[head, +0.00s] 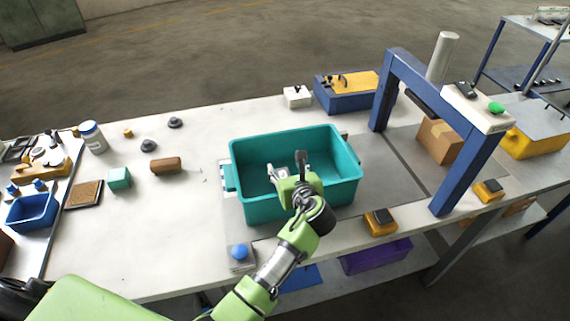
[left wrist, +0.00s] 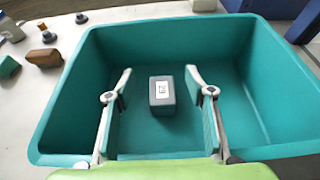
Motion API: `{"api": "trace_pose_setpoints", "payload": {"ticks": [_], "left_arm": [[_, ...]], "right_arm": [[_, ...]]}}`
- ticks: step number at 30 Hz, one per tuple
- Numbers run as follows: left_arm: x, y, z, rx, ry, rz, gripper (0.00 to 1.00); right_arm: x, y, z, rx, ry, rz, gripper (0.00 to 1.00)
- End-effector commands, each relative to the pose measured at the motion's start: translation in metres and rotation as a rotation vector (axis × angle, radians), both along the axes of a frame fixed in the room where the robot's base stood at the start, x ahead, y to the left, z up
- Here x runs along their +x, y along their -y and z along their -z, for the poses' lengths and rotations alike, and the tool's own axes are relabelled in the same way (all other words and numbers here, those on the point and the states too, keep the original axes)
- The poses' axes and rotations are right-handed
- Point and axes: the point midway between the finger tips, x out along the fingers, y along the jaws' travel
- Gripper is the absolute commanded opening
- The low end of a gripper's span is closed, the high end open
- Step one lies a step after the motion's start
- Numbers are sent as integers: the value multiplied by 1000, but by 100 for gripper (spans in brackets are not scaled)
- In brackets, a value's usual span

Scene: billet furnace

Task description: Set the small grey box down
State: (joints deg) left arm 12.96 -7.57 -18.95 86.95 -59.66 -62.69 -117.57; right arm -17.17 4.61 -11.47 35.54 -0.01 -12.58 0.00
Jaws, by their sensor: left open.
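The small grey box (left wrist: 162,94) lies on the floor of the teal bin (left wrist: 255,85), with a white label on its top. It shows in the left wrist view, between and beyond my open fingers. My left gripper (left wrist: 160,110) is open and inside the bin, its fingers apart from the box on both sides. In the head view my left gripper (head: 290,170) reaches down into the teal bin (head: 345,185), and the grey box is not clearly visible there. My right gripper is not in view.
The bin stands on a white table (head: 190,220) beside a blue gantry frame (head: 455,170). A blue button (head: 239,251) is at the front left.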

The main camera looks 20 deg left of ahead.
Motion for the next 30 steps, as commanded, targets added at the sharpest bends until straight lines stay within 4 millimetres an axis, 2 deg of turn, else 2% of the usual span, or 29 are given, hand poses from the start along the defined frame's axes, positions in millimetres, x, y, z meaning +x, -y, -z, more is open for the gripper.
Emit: {"api": "trace_pose_setpoints", "payload": {"ticks": [1,3,15,21,30], "left_arm": [[-6,5,-11,-2,-1,2,50],[-15,10,-16,-1,-1,1,50],[-62,42,-37,-2,0,1,50],[-75,51,-41,-2,1,-1,50],[-78,53,-41,-1,3,-1,50]], "right_arm": [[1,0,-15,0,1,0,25],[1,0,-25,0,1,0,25],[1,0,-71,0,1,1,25],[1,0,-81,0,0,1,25],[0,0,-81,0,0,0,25]]}}
